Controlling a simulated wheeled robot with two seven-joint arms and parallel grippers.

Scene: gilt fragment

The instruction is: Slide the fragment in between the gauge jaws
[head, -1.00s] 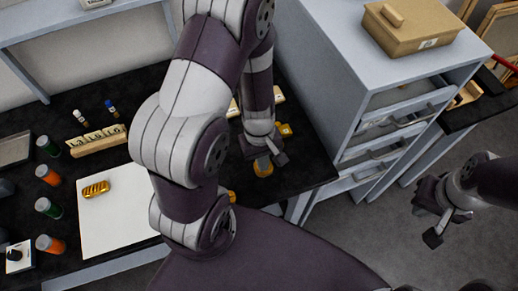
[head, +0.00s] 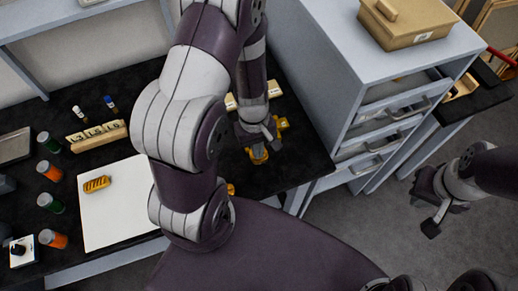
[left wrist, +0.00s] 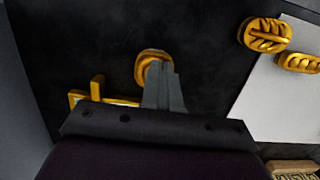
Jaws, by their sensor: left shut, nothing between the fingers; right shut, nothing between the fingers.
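A round gold fragment (head: 258,156) lies on the black bench near its front edge; it also shows in the left wrist view (left wrist: 146,66). My left gripper (head: 262,143) is shut and empty, pointing down at it. In the left wrist view the closed fingertips (left wrist: 160,68) overlap the fragment's near right side; I cannot tell if they touch it. The gold gauge (head: 282,123) stands behind it, partly hidden by my gripper. Its angled jaws (left wrist: 98,90) show left of the fragment, which appears outside them. My right gripper (head: 437,216) is shut and empty over the floor.
A white sheet (head: 115,215) bears a gold piece (head: 96,184). Another gold piece (left wrist: 265,34) lies by the sheet's edge. Several jars (head: 50,171) stand at left, and a numbered wooden rack (head: 97,135) behind. A grey drawer cabinet (head: 335,75) adjoins the bench at right.

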